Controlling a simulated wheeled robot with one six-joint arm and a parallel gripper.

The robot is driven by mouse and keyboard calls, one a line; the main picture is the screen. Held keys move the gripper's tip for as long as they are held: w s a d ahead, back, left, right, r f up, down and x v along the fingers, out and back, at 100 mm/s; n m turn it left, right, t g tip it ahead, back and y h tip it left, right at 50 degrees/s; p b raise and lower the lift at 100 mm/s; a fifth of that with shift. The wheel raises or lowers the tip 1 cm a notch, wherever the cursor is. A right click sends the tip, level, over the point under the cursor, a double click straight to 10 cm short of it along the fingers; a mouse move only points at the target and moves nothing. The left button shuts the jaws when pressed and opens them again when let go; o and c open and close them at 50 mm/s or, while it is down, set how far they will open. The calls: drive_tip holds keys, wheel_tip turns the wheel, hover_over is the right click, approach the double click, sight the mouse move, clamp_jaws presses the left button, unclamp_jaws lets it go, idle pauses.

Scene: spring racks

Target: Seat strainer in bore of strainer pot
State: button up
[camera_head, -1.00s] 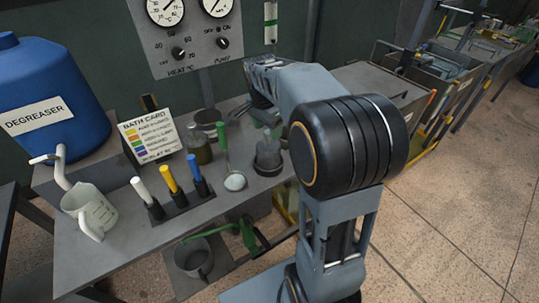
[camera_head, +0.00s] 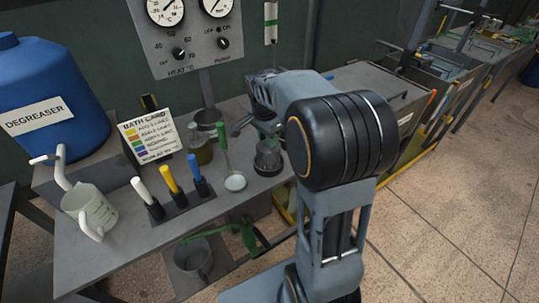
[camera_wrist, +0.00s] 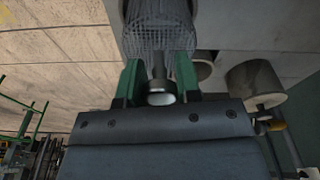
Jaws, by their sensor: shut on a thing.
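The strainer (camera_wrist: 160,38) is a grey wire-mesh basket with a stem and pale round end. In the wrist view its stem is between the green fingers of my gripper (camera_wrist: 160,82), which is shut on it. The mesh extends beyond the fingertips. The strainer pot (camera_head: 268,160) is a dark grey round vessel on the bench in the head view. My gripper (camera_head: 264,130) is over the pot there, partly hidden by my arm. The mesh appears at or just above the pot's mouth. I cannot tell whether it has entered the bore.
A white jug (camera_head: 92,212), bath card (camera_head: 148,137) and blue degreaser drum (camera_head: 50,95) are farther left. A grey cup (camera_wrist: 254,82) shows in the wrist view.

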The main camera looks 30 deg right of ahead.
clamp_jaws()
drive_tip(key=shift+r, duration=0.15)
